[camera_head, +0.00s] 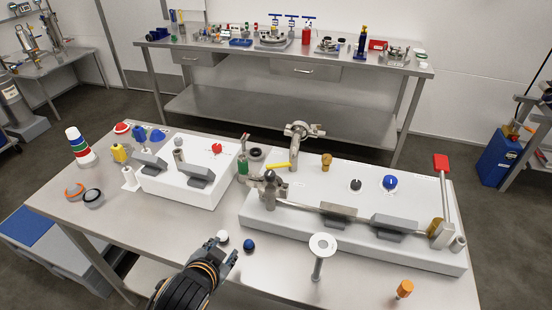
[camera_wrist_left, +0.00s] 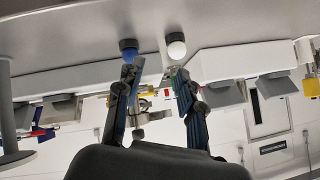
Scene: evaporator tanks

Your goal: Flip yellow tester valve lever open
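The yellow valve lever (camera_head: 278,166) sits at the left end of the large white box (camera_head: 352,210), on top of a metal valve (camera_head: 270,188). It lies roughly level, pointing toward the upper right. My left gripper (camera_head: 224,249) is in front of the boxes, low over the table and clear of the lever. It is open and empty; its spread fingers show in the left wrist view (camera_wrist_left: 155,78). I cannot clearly make out the lever in the wrist view, where the fingers cover part of the background. My right gripper is not in view.
A white knob (camera_head: 222,237) and a blue knob (camera_head: 249,246) are close to the left fingertips. A smaller white box (camera_head: 190,178) stands to the left. A round-topped metal post (camera_head: 321,249) stands at the right, and a red-handled lever (camera_head: 442,163) rises further right.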

